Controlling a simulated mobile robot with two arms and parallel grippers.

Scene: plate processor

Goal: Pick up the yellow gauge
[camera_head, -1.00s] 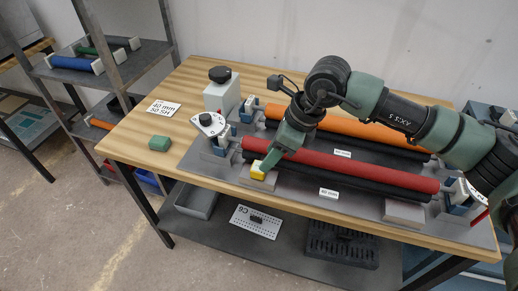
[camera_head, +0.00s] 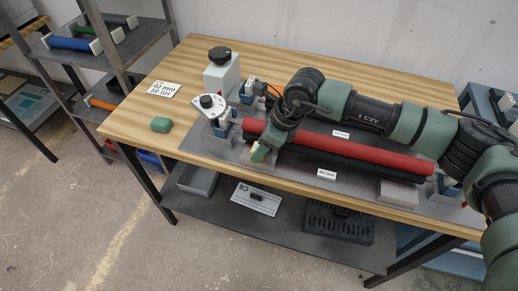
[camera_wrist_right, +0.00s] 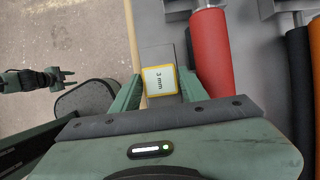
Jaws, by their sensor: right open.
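The yellow gauge (camera_wrist_right: 160,80) is a small block with a yellow rim and a pale face reading "3 mm" in the right wrist view. It lies on a grey pad at the table's front edge. In the head view only a bit of the gauge (camera_head: 257,154) shows below my gripper. My right gripper (camera_wrist_right: 161,76) is open, with its green fingers on either side of the gauge; I cannot tell whether they touch it. It also shows in the head view (camera_head: 262,148). My left gripper is not seen in the head view.
A red roller (camera_head: 350,148) lies close to the right of my gripper.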

